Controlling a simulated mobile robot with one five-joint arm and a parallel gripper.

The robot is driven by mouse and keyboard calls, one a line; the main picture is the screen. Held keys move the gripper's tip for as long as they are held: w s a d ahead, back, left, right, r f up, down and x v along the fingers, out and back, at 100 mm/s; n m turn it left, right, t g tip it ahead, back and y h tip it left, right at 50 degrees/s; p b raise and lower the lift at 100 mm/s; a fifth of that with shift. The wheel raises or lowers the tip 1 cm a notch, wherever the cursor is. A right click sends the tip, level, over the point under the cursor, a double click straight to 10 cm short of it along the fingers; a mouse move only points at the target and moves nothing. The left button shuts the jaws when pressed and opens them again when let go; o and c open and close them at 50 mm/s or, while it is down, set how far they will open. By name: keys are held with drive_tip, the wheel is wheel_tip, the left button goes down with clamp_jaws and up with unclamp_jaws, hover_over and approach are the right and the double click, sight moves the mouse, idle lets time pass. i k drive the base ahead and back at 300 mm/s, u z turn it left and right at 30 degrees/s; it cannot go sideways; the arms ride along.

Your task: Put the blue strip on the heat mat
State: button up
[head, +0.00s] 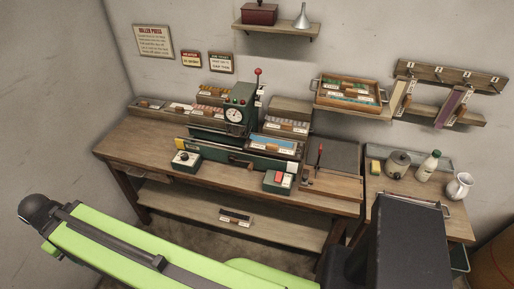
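A blue strip (272,143) lies in a holder at the right side of the green press (234,112) on the workbench. Teal-blue pieces also show in the wooden tray (378,100) on the wall at the right. I cannot tell for sure which surface is the heat mat; a dark flat panel (338,154) lies on the bench to the right of the press. My green arm crosses the lower left of the head view. The fingers of my gripper do not show, so I cannot see whether it holds anything.
A red-handled lever (320,156) stands by the dark panel. A side table at right holds a bottle (428,166) and a white jug (458,187).

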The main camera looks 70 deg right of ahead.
sight(333, 153)
drive_tip(key=u, duration=0.25)
drive_tip(key=k, duration=1.95)
drive_tip(key=z, duration=0.5)
drive_tip(key=i, duration=1)
drive_tip(key=z, duration=0.05)
